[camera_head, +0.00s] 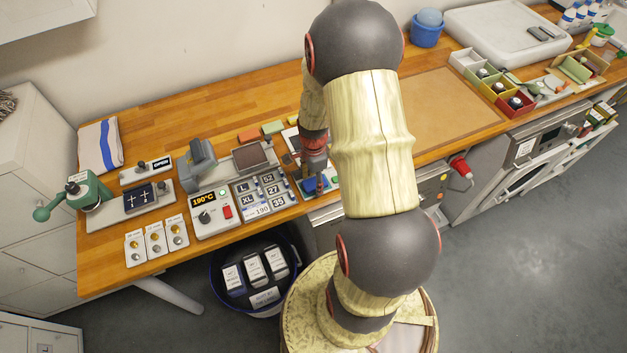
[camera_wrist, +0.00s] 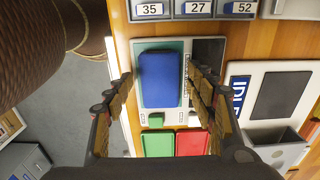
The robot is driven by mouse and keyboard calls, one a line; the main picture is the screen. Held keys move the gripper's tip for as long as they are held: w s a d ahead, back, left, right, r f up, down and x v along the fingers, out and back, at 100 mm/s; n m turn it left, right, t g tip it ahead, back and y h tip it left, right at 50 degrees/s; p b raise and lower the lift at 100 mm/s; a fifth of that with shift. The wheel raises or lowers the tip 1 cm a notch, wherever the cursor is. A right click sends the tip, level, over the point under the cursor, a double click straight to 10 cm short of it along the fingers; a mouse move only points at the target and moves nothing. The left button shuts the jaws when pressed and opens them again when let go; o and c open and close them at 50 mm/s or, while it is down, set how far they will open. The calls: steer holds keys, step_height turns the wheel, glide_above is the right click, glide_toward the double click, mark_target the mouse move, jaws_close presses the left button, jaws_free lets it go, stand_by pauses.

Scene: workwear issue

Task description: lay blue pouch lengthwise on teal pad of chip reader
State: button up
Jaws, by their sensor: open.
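The blue pouch (camera_wrist: 160,80) lies flat on the teal pad (camera_wrist: 146,45) of the chip reader (camera_wrist: 222,60), its long side running along the pad's length. A teal margin shows at its top and right edges. In the head view, a bit of the blue pouch (camera_head: 313,186) shows below my gripper (camera_head: 314,168), mostly hidden by my arm. In the wrist view my gripper (camera_wrist: 160,76) is open, with one finger on each side of the pouch. Gaps show between the fingers and the pouch. I cannot tell how high the fingertips are above the pad.
A numbered size rack (camera_wrist: 197,8) stands beyond the reader. Green (camera_wrist: 158,143) and red (camera_wrist: 192,142) trays lie at its near end. A white unit marked IDLE (camera_wrist: 275,85) is at its right. The bench's front edge is close on the left. A blue bin (camera_head: 217,285) stands below.

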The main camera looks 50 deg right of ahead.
mark_target(313, 183)
steer(key=w+a+r+n+t+p, duration=0.1)
steer(key=a+r+n, duration=0.15)
steer(key=r, duration=0.75)
steer(key=w+a+r+n, duration=0.1)
steer(key=a+r+n, duration=0.15)
steer(key=r, duration=0.75)
steer(key=s+a+r+n+t, duration=0.2)
steer(key=s+a+r+n, duration=0.3)
steer(key=a+r+n, duration=0.3)
steer(key=s+a+r+n+t, duration=0.2)
steer(key=s+a+r+n, duration=0.3)
steer(key=a+r+n, duration=0.3)
steer(key=a+n, duration=0.1)
steer(key=a, duration=0.2)
steer(key=shift+r+n+t, duration=0.3)
steer(key=shift+r, duration=0.1)
steer(key=shift+a, duration=0.1)
